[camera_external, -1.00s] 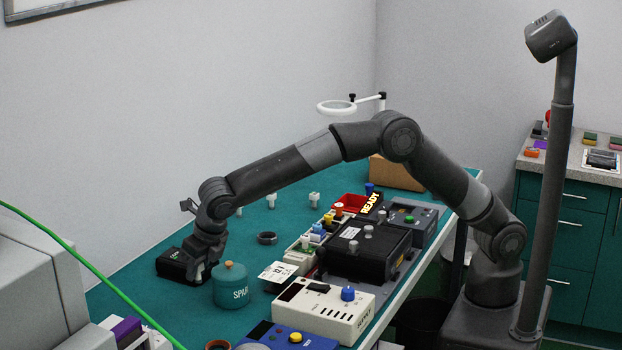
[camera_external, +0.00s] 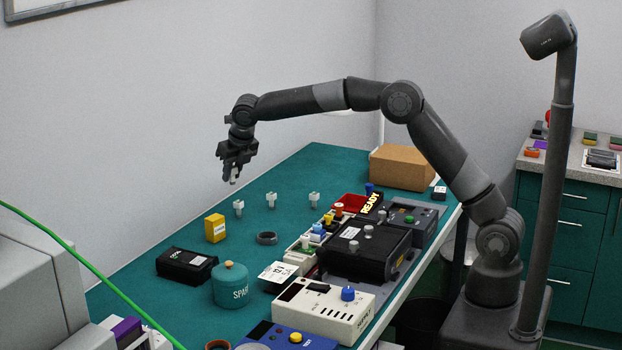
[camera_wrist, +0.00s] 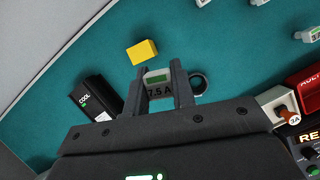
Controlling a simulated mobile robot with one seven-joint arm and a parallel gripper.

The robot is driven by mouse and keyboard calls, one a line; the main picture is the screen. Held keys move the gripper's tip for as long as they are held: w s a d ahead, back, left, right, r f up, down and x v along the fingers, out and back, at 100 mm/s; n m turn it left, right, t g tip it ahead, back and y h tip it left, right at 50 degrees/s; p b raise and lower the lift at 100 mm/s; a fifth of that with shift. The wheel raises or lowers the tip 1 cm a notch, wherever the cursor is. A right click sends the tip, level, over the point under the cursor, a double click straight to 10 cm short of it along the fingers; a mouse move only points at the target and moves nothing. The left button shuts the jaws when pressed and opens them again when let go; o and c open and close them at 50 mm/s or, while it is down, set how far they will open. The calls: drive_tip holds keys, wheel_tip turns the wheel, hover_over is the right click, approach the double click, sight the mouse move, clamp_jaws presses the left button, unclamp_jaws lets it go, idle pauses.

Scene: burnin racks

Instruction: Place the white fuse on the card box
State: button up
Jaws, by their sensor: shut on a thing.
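My gripper (camera_external: 234,177) is shut on a white fuse (camera_external: 235,181) and holds it above the far left part of the bench. In the wrist view the fuse (camera_wrist: 158,77) sits between the two fingers, with a green patch and a label reading "7.5 A" below it. The brown card box (camera_external: 403,168) stands at the back right of the bench, well to the right of my gripper. I see nothing on its top. It is not in the wrist view.
White fuses stand on the bench (camera_external: 238,207) (camera_external: 271,200) (camera_external: 314,199). Nearby are a yellow block (camera_external: 215,228), black box (camera_external: 186,264), dark ring (camera_external: 267,238) and teal canister (camera_external: 230,287). A black unit (camera_external: 365,248) and red tray (camera_external: 350,204) stand before the card box.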

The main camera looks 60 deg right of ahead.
drive_tip(key=d+r, duration=0.1)
drive_tip(key=d, duration=0.6)
hover_over(217, 216)
drive_tip(key=shift+m, duration=0.3)
wheel_tip(217, 216, down, 7)
drive_tip(key=shift+d+r, duration=0.1)
drive_tip(key=shift+f, duration=2)
drive_tip(key=o, duration=1)
drive_tip(key=shift+f, duration=0.1)
